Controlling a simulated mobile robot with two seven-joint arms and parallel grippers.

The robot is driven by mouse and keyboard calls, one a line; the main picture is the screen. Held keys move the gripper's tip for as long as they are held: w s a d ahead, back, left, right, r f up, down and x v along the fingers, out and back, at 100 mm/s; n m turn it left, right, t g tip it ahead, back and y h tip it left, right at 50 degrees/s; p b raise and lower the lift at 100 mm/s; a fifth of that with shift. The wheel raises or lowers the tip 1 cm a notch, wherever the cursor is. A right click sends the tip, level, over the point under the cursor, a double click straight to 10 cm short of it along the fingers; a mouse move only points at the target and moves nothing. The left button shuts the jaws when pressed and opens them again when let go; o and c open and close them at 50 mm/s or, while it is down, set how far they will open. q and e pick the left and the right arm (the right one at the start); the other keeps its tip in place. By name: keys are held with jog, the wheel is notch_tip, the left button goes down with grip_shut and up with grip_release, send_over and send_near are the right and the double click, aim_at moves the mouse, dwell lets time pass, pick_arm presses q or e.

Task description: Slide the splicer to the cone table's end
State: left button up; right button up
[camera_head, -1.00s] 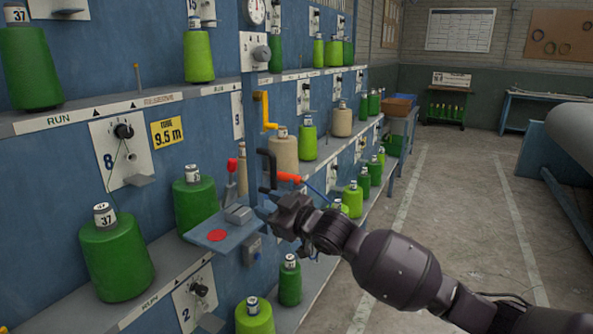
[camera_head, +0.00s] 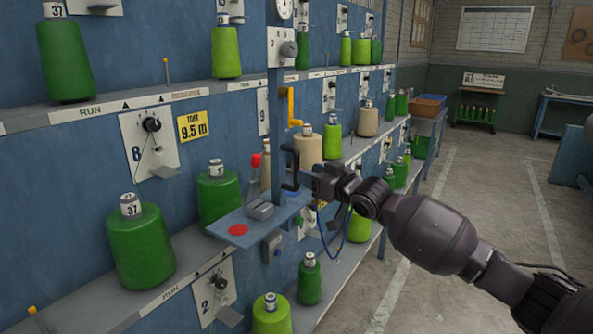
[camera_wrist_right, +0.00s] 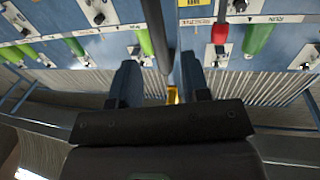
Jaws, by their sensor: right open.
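A black handle (camera_head: 290,168) stands out from the post. My right gripper (camera_head: 310,175) is open at the right of this handle, level with it. In the wrist view, a dark bar (camera_wrist_right: 158,35) runs between its spread fingers; I cannot tell whether they touch it. A blue table (camera_head: 430,119) with a brown bin is at the rack's far end, likely the cone table. My left gripper is out of view.
Green and beige cones (camera_head: 140,245) stand on the rack shelves, several close behind the splicer. A blue hose (camera_head: 338,237) hangs below my gripper. The aisle floor (camera_head: 470,220) on the right is clear.

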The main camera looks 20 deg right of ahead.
aim_at(296, 184)
jog(key=shift+b+x, duration=0.45)
jog(key=shift+x, duration=2.35)
grip_shut()
